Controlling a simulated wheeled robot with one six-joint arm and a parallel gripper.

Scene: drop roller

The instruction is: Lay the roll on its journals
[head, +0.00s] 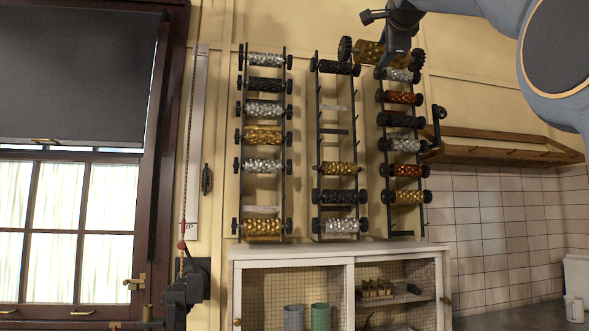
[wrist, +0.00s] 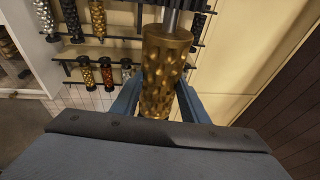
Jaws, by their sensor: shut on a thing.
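A brass-coloured embossed roll (head: 370,53) is held up at the top of the right rack column, in front of it. A dark toothed wheel shows at its left end in the head view. My gripper (head: 398,42) is shut on this roll. In the wrist view the roll (wrist: 163,75) lies between my two blue fingers (wrist: 157,102), its far end running out at the top. The rack has left (head: 240,190), middle (head: 317,130) and right (head: 382,160) columns. The middle column shows empty places below its top roll. I cannot tell whether the held roll touches the rack.
Several silver, black, gold and copper rolls fill other places on the columns. A white cabinet (head: 340,250) stands below. A wooden peg shelf (head: 500,147) is at the right. A chain and hoist (head: 185,285) hang left, near the window (head: 65,235).

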